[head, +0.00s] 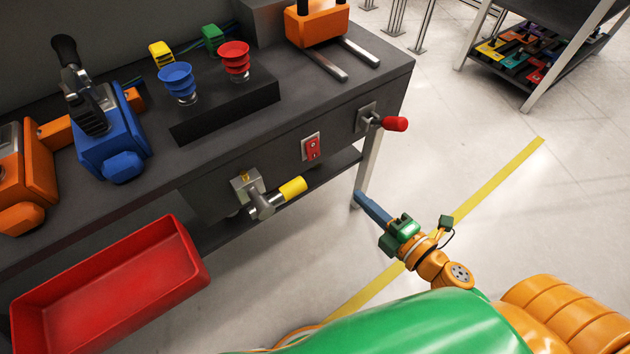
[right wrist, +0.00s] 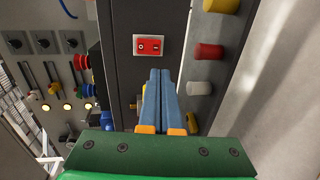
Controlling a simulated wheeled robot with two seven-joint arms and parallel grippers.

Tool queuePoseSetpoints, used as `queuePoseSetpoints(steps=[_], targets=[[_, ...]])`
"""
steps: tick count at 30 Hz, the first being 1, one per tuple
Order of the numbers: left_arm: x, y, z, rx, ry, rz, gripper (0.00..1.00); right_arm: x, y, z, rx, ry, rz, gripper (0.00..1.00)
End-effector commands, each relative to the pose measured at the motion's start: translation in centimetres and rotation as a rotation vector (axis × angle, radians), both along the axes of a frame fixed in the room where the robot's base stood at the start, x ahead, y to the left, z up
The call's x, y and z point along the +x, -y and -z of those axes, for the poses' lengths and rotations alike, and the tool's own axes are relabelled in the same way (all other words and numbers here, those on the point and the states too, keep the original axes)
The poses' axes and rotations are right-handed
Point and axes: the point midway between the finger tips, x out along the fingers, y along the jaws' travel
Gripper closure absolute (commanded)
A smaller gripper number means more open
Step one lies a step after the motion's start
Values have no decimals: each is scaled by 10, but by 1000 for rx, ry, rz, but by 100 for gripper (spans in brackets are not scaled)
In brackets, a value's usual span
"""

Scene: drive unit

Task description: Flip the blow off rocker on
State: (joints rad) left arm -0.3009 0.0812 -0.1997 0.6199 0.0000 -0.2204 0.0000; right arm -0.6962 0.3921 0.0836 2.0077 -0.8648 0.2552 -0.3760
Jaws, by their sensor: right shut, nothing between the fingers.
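The red rocker (head: 311,148) sits in a pale frame on the dark front face of the bench, between a yellow-handled valve and a red-handled lever. In the right wrist view the rocker (right wrist: 149,45) lies just beyond the fingertips, slightly to their left, with a small mark on each half. I cannot tell which half is pressed in. My right gripper (head: 358,196) is shut and empty, its blue fingers pointing toward the bench front, below and right of the rocker and apart from it. The closed fingers (right wrist: 161,73) also show in the right wrist view. My left gripper is out of view.
The yellow-handled valve (head: 265,196) sticks out left of the rocker, and the red-handled lever (head: 388,123) sticks out to its right. A red bin (head: 110,283) is at lower left. Blue and red mushroom buttons (head: 234,58) stand on the bench top.

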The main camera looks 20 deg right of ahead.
Motion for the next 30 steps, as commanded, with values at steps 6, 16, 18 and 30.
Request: queuePoseSetpoints(steps=[6,16,18,30], targets=[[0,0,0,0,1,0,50,0,-3,-6,-16,19,-16,100],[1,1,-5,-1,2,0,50,26,-12,-4,-15,21,-15,100],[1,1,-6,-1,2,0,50,41,-17,-1,-12,21,-14,100],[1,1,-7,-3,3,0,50,115,-44,13,-12,18,-12,100]])
